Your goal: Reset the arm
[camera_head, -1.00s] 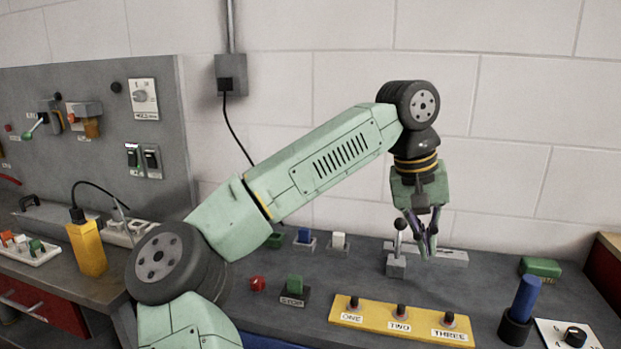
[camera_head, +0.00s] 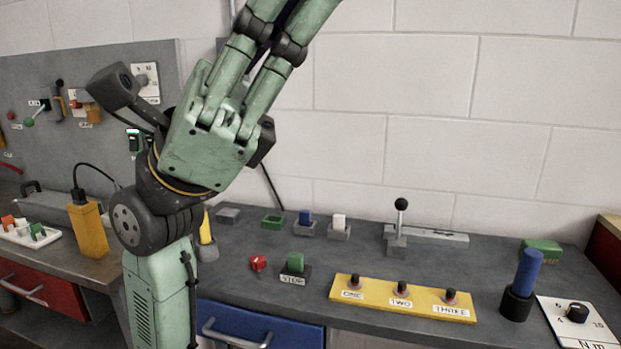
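My gripper (camera_head: 278,32) is raised close to the camera in the head view. Its two green fingers point up and to the right, and their tips are cut off by the top edge. A narrow dark gap shows between the fingers, but whether they are open or shut cannot be told. No object is visible in the part of the gripper I see. My arm is folded up at the left of the bench. The black-knobbed lever (camera_head: 401,222) stands upright on its grey base, well apart from the gripper.
The grey bench (camera_head: 430,268) holds a yellow panel (camera_head: 380,300) with several buttons, a blue cylinder (camera_head: 527,272) in a black holder, a dial plate (camera_head: 577,325) and a red knob (camera_head: 258,263). A yellow block (camera_head: 88,229) stands at left, before the grey wall panel (camera_head: 75,150).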

